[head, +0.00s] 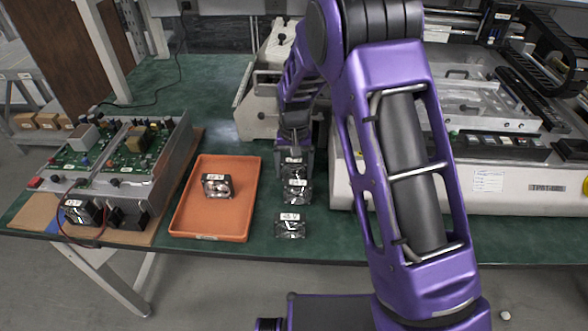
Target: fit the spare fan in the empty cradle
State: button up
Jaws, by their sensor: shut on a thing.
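My gripper (294,162) points down at the green bench, right of the orange tray, shut on a small dark fan with a white label (292,168). The arm and fingers hide part of this fan, and I cannot tell whether it touches the bench. Another labelled fan (298,192) stands just in front of it, and a third (290,226) nearer the bench edge. One more fan (216,187) sits in the tray. At left, a fan with red and black wires (82,212) is at the chassis front. Black brackets, apparently the empty cradle (130,216), stand beside it.
The orange tray (181,222) lies between the chassis with green circuit boards (120,172) and my gripper. A large pale machine (475,185) fills the right side of the bench. Green bench (215,105) is clear behind the tray.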

notch_tip(320, 180, up, 10)
jog(key=shift+f+p, duration=0.2)
jog(key=shift+p, duration=0.55)
jog(key=shift+r+p, duration=1.7)
jog(key=shift+r, duration=0.7)
